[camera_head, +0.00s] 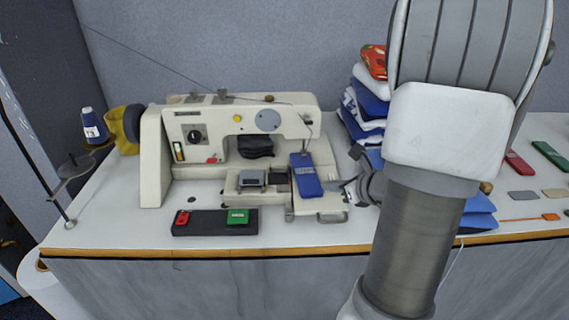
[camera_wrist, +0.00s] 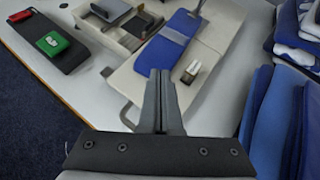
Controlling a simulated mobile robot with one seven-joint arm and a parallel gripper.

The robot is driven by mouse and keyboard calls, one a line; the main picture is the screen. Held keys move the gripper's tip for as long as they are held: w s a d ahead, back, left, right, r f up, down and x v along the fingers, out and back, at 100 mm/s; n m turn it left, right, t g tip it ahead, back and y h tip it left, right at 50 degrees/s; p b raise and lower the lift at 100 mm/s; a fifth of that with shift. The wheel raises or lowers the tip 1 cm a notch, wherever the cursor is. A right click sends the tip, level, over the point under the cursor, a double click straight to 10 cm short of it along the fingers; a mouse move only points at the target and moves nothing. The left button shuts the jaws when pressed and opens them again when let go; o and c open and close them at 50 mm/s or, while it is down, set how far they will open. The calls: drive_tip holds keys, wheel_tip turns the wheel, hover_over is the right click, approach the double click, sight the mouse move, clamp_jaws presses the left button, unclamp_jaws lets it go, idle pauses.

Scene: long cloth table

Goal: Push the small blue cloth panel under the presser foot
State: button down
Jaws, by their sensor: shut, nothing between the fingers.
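The small blue cloth panel (camera_head: 306,178) lies lengthwise on the pale bed of the sewing machine (camera_head: 155,150), below the machine's head at its right end. It also shows in the wrist view (camera_wrist: 168,48), with a lighter blue band across it. The presser foot is too small to make out; I cannot tell whether the panel's far end lies under it. My gripper (camera_wrist: 161,76) is shut and empty. In the wrist view its fingertips are just short of the panel's near end. In the head view my gripper (camera_head: 347,190) is right of the panel, partly hidden by my arm.
A dark tray (camera_head: 205,229) with red and green pieces lies at the front left. Folded cloths (camera_head: 366,105) are stacked to the right of the machine. A blue thread spool (camera_head: 92,128) stands at the left. Bare tabletop (camera_head: 110,215) shows at the left front.

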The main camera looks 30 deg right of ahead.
sight(305, 173)
drive_tip(key=shift+s+d+f+m, duration=0.25)
drive_tip(key=shift+d+f+m, duration=0.2)
drive_tip(key=shift+f, duration=0.25)
drive_tip(key=shift+w+d+f+h, duration=0.1)
drive_tip(key=shift+h, duration=0.2)
drive_tip(key=w, duration=1.1)
drive_tip(key=shift+a, duration=0.4)
drive_tip(key=shift+w+f+b, duration=0.4)
drive_tip(key=shift+f+b, duration=0.25)
drive_tip(key=shift+b, duration=0.1)
drive_tip(key=shift+s+f, duration=0.15)
drive_tip(key=shift+s+f+b, duration=0.1)
drive_tip(key=shift+b, duration=0.2)
drive_tip(key=shift+s, duration=0.45)
